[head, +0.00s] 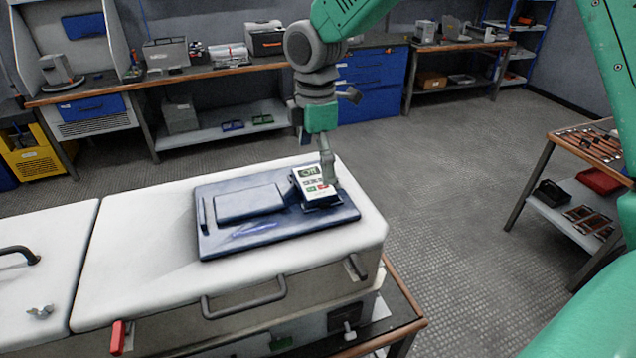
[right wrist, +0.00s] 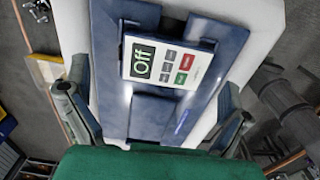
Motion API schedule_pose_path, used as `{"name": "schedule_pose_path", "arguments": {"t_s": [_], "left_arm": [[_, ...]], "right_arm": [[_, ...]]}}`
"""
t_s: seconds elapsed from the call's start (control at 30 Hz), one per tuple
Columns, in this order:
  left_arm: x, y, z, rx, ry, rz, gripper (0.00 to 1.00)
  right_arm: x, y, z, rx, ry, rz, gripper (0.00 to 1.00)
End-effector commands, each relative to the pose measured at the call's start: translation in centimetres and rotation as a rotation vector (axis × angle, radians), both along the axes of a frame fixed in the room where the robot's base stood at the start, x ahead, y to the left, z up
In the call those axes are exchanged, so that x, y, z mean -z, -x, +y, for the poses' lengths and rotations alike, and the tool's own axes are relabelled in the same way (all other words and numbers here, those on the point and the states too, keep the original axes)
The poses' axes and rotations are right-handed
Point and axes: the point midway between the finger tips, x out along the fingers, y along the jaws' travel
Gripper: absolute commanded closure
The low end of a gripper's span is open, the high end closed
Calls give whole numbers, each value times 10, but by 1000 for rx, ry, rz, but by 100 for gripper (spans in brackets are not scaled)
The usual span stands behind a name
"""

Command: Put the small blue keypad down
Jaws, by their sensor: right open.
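The small keypad (head: 312,181) has a white face, a dark blue edge, a display, and green, red and grey buttons. It sits, slightly tilted, at the right part of a dark blue tray (head: 225,240) on a white-lidded cabinet. In the right wrist view the keypad (right wrist: 165,62) shows "Off" on its display. My right gripper (head: 327,168) is right at the keypad's far right side, pointing down. In the right wrist view its two fingers are spread wide on either side of the tray, with no contact on the keypad visible. My left gripper is not in view.
A grey handle (head: 243,297) is on the cabinet front. A workbench (head: 200,72) stands behind.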

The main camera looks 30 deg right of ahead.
Motion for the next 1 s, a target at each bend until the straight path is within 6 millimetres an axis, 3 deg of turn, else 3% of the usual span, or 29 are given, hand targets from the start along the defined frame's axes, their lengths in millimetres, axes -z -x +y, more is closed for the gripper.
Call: {"name": "schedule_pose_path", "arguments": {"t_s": [0.4,0.67,0.8,1.0], "left_arm": [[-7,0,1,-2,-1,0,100],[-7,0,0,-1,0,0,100],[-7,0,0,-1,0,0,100],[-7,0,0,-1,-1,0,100]], "right_arm": [[52,1,-9,0,-7,1,0],[54,2,-9,-1,-7,-3,0],[53,1,-5,-2,-2,-4,42],[52,0,0,-3,1,-2,42]]}}
